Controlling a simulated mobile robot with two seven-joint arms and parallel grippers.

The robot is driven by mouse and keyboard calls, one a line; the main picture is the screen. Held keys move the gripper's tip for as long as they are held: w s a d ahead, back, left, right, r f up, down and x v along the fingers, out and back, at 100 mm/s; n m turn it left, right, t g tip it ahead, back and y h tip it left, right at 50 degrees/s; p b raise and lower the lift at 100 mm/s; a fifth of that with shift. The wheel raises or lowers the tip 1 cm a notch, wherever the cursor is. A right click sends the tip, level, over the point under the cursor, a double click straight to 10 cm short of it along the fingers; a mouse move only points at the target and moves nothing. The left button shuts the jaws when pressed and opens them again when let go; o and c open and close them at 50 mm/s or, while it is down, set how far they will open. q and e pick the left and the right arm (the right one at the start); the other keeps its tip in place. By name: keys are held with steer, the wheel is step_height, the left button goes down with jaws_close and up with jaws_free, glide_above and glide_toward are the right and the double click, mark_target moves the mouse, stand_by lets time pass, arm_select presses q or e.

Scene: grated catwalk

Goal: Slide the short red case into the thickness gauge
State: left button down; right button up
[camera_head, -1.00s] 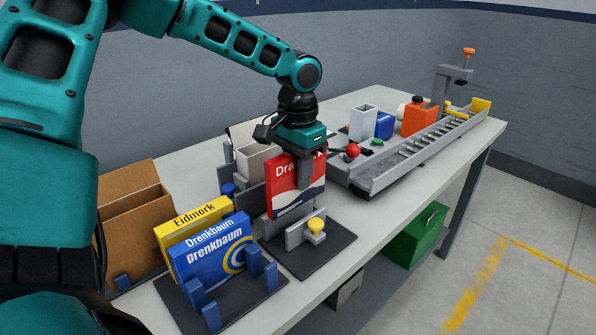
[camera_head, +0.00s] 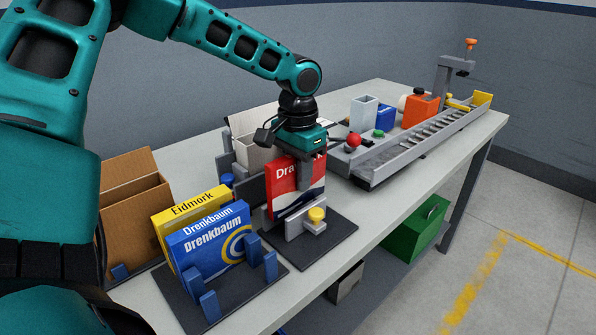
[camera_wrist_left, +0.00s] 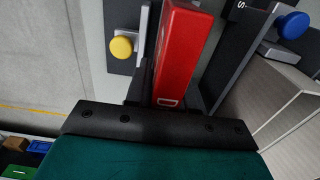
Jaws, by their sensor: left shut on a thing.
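The short red case (camera_head: 287,187), with a white and dark lower part, stands upright in my left gripper (camera_head: 306,180). The gripper is shut on its upper part. The thickness gauge (camera_head: 338,240) is a dark base with upright grey plates and a yellow knob (camera_head: 317,215). The case's lower edge is partly hidden behind the gauge's low front plate, so its depth in the slot cannot be told. In the left wrist view the red case (camera_wrist_left: 183,50) lies between the yellow-knob side and a dark grey plate. My right gripper is out of view.
Yellow and blue cases (camera_head: 208,250) stand in a dark rack with blue posts (camera_head: 209,305) at the front left. An open cardboard box (camera_head: 130,205) is behind them. A grey conveyor (camera_head: 420,140) runs to the back right, with an orange box (camera_head: 420,111) beside it.

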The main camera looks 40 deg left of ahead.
mark_target(298, 194)
arm_select(q)
steer(key=shift+f+b, duration=1.45)
steer(key=shift+f, duration=0.95)
steer(key=c, duration=1.2)
jaws_free()
